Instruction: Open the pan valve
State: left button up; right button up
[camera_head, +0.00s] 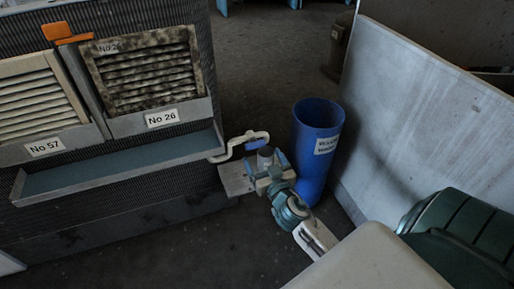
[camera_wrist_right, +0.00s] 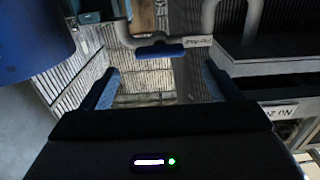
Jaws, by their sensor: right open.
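The drain pipe (camera_head: 240,145) is pale and bent and comes out of the right end of the blue pan (camera_head: 120,163). A blue valve handle (camera_wrist_right: 160,50) shows on this pipe (camera_wrist_right: 125,32) in the wrist view, beside a small white label. My right gripper (camera_head: 266,172) is just in front of and below the pipe in the head view. In the wrist view its two blue fingers (camera_wrist_right: 160,88) are apart with nothing between them. The handle lies beyond the fingertips, roughly centred between them, and looks untouched. My left gripper is out of view.
A blue waste-water bin (camera_head: 316,152) stands close right of my right gripper. The blower housing (camera_head: 180,190) with filters No 57 (camera_head: 35,98) and No 26 (camera_head: 148,72) is at left. A pale panel (camera_head: 420,120) leans at right. Dark floor is clear in front.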

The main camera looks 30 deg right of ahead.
aim_at(257, 147)
jog(key=x, duration=0.5)
jog(key=shift+w, duration=0.25)
jog(key=c, duration=1)
